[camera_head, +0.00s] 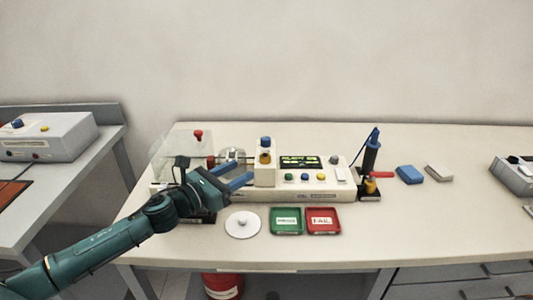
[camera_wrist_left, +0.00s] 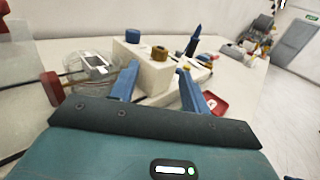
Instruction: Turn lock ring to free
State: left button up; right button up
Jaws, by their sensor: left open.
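A cream block (camera_head: 264,175) stands on the test unit, with a blue knob (camera_head: 265,141) on top and a brass-coloured ring or knob (camera_head: 265,158) on its front. I cannot tell for sure which part is the lock ring. In the left wrist view the brass part (camera_wrist_left: 159,53) and the blue knob (camera_wrist_left: 133,36) sit ahead of my fingers. My left gripper (camera_head: 243,171) is open and empty, its blue fingers pointing at the block from the left. The left wrist view shows the fingertips (camera_wrist_left: 158,76) apart, with the block's face between and beyond them. My right gripper is out of view.
A clear cover (camera_head: 178,146) with a red knob (camera_head: 198,134) stands left of the block. A panel with a display (camera_head: 299,160) is on its right. A white disc (camera_head: 244,224), green tray (camera_head: 286,232) and red tray (camera_head: 322,232) lie in front. A blue-black tool (camera_head: 371,152) stands at right.

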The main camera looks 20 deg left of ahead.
aim_at(261, 159)
pick_arm(q)
jog(key=p+x, duration=0.1)
jog(key=x, duration=0.9)
jog(key=shift+p, duration=0.4)
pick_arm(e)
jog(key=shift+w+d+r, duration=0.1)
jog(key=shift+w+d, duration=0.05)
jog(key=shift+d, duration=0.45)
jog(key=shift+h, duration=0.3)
pick_arm(q)
jog(key=c, duration=1)
jog(key=shift+o, duration=0.2)
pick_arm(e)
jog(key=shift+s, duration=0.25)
